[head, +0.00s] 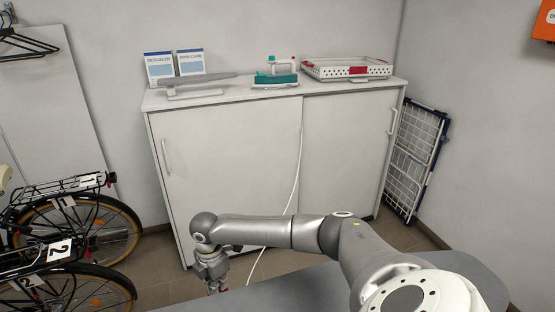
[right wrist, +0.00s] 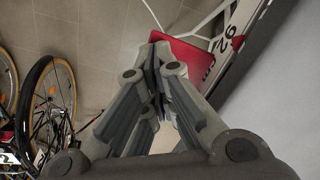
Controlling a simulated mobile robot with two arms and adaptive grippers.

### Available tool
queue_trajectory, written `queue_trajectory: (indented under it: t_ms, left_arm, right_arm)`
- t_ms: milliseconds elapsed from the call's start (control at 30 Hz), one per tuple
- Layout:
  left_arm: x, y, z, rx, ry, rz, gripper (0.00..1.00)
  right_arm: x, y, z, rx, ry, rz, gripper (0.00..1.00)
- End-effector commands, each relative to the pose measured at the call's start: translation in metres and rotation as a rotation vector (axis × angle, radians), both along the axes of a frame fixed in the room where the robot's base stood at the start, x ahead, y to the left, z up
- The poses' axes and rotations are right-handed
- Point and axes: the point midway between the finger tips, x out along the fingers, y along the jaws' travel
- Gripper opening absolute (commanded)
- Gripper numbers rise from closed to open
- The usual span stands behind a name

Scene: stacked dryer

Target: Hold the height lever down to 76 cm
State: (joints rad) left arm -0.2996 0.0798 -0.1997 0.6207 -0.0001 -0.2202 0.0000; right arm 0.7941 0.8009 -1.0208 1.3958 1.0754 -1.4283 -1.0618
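The height lever is a red paddle (right wrist: 195,60), seen in the right wrist view just beyond my fingertips. Beside it a pale strip with dark printed numbers (right wrist: 222,52) runs along a white edge; the digits are slanted and hard to read. My right gripper (right wrist: 155,62) has its two fingers drawn together, the tips at the paddle's near left edge. I cannot tell whether they press on it or are just above it. In the head view my right gripper (head: 217,284) points down beside the grey ironing board (head: 275,296). My left gripper is not in view.
A white sliding-door cabinet (head: 230,165) stands behind, with an iron-like teal item (head: 275,80) and a white basket (head: 345,69) on top. Bicycles (head: 75,230) stand at the left. A white cable (head: 292,195) hangs down the cabinet front. A folded rack (head: 412,160) leans at the right.

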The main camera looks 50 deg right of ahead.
Motion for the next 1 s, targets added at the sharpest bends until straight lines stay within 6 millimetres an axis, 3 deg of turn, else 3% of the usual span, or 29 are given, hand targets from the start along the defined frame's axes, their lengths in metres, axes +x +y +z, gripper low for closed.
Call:
queue_trajectory:
  t_ms: [1000]
  left_arm:
    - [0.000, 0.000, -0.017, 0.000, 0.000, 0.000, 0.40]
  right_arm:
    - [-0.002, 0.000, -0.034, -0.001, 0.005, 0.000, 0.00]
